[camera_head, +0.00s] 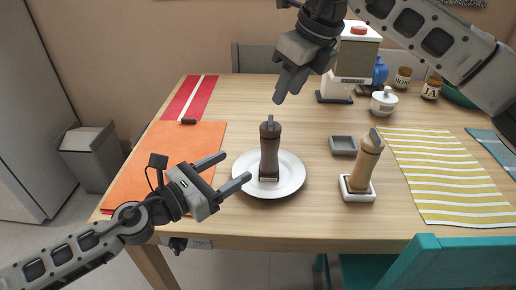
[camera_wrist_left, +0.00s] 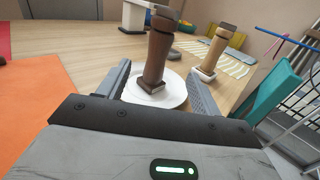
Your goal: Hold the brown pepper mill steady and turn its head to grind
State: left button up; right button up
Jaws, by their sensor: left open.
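The brown pepper mill (camera_head: 270,150) stands upright on a white round plate (camera_head: 292,184), with a dark head and a grey knob on top. It also shows in the left wrist view (camera_wrist_left: 157,52), leaning in that picture and lying ahead between my left fingers. My left gripper (camera_head: 233,168) is open to the left of the mill, fingers pointing at it, with nothing held. My right gripper (camera_head: 285,88) hangs above the mill, apart from its top. Its fingers are seen nearly edge-on, so their gap is unclear.
A lighter wooden mill (camera_head: 364,162) stands on a small white tray (camera_head: 357,194) to the right. A grey square dish (camera_head: 343,146) lies between. An orange mat (camera_head: 150,150) is left, a yellow striped cloth (camera_head: 450,175) right. Jars and a coffee-machine-like appliance (camera_head: 356,60) stand behind. A teal chair (camera_head: 440,262) is in front.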

aim_at(275, 141)
pick_arm(q)
jog(key=x, duration=1.4)
jog(key=c, duration=1.2)
jog(key=shift+c, duration=0.2)
pick_arm(e)
jog(key=o, duration=0.5)
jog(key=shift+s, duration=0.1)
jog(key=shift+o, duration=0.5)
jog(key=shift+s+r, duration=0.2)
jog(key=shift+r, duration=0.1)
jog(key=shift+m+t, duration=0.4)
jog(key=shift+m, duration=0.2)
jog(key=x, duration=1)
jog(key=shift+a+f, duration=0.1)
jog(key=shift+f, duration=0.15)
jog(key=c, duration=1)
